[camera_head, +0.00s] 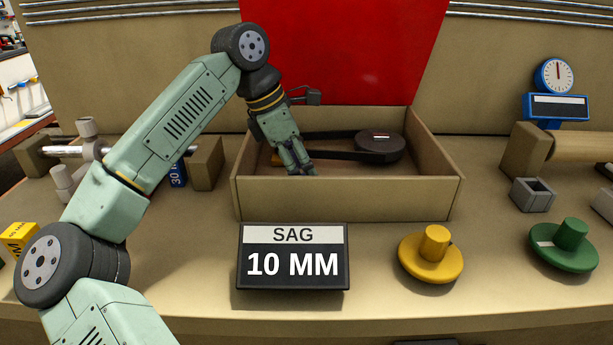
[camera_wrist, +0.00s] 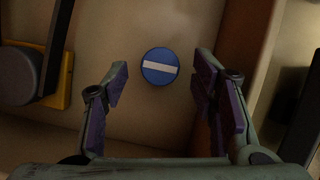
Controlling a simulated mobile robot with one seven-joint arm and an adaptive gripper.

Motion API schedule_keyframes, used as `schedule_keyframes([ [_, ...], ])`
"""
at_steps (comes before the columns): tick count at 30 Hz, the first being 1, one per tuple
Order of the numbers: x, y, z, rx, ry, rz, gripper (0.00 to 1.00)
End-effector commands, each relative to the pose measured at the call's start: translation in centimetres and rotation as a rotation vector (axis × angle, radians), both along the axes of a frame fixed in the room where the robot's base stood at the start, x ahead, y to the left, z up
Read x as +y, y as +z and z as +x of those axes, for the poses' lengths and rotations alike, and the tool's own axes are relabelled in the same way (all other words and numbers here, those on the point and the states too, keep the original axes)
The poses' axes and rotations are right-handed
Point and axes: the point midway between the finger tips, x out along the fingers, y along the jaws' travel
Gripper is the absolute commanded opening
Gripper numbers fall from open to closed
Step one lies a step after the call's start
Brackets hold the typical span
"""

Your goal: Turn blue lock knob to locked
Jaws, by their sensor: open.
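The blue lock knob (camera_wrist: 160,78) shows from above in the wrist view as a round blue disc. A white bar crosses its face, nearly level in the picture and tipped slightly down to the right. My gripper (camera_wrist: 162,84) is open, with one purple-padded finger on each side of the knob and clear gaps on both sides. I cannot tell how far above the knob the fingertips are. In the head view my gripper (camera_head: 304,172) reaches down into the open box (camera_head: 345,199), and the knob is hidden there.
In the box, dark bars lead to a round black part (camera_head: 380,147), right of my gripper. A sign (camera_head: 293,270) reading SAG 10 MM stands in front. A yellow knob (camera_head: 431,256) and green knob (camera_head: 565,246) are at right. A red panel (camera_head: 345,50) rises behind.

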Motion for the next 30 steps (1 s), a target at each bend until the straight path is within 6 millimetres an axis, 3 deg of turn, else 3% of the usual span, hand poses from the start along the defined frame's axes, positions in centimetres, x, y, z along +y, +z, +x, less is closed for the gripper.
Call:
schedule_keyframes([
  [6,1.8,4.6,-0.3,-0.003,0.002,0.001,0.53],
  [12,3.0,7.4,-0.6,-0.002,0.001,0.001,0.53],
  [18,3.3,8.3,-0.7,-0.001,-0.002,0.000,0.53],
  [30,3.4,8.3,-0.7,-0.001,-0.002,0.000,0.53],
])
